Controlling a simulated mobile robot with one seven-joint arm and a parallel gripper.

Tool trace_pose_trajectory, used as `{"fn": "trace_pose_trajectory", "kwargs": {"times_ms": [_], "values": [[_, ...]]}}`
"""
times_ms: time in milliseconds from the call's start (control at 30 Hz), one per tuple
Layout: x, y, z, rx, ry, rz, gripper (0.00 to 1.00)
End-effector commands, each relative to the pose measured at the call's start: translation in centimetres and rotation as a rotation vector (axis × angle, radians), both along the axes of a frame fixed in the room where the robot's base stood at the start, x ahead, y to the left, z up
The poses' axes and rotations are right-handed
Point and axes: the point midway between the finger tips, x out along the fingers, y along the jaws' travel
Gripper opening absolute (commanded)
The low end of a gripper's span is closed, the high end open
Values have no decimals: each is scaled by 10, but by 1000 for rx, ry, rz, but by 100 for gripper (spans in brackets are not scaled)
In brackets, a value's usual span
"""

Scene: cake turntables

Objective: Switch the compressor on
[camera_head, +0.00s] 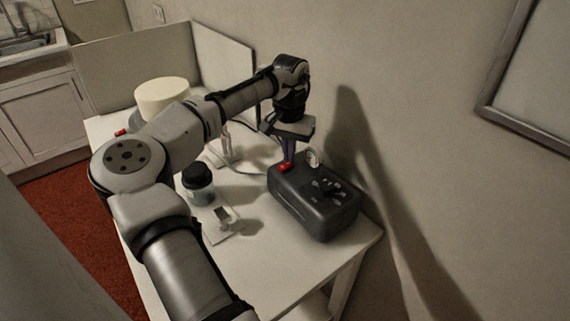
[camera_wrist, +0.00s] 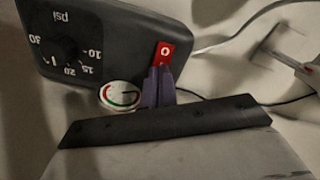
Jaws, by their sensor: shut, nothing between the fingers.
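The compressor (camera_head: 318,205) is a dark grey box on the right part of the white table. Its red rocker switch (camera_head: 286,167) is at the top left end, and it also shows in the wrist view (camera_wrist: 165,54) with a white "O" mark facing up. My gripper (camera_head: 289,158) points down and is shut and empty. In the wrist view its purple fingertips (camera_wrist: 158,72) are right at the near edge of the red switch and cover part of it. I cannot tell whether they touch it.
A round gauge (camera_wrist: 120,96) sits beside the fingers, and a psi dial (camera_wrist: 68,50) is on the compressor. A dark-lidded jar (camera_head: 198,185), a small stand (camera_head: 222,225) and a white cake (camera_head: 162,95) are on the table (camera_head: 255,262). The wall is close behind the compressor.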

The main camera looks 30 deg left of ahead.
Motion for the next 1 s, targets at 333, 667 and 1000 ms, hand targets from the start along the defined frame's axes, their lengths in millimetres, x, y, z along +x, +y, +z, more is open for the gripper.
{"fn": "trace_pose_trajectory", "kwargs": {"times_ms": [333,667,1000], "values": [[0,0,-5,-1,0,0,0],[0,0,-11,-1,0,0,0],[0,0,2,-2,1,0,0]]}}
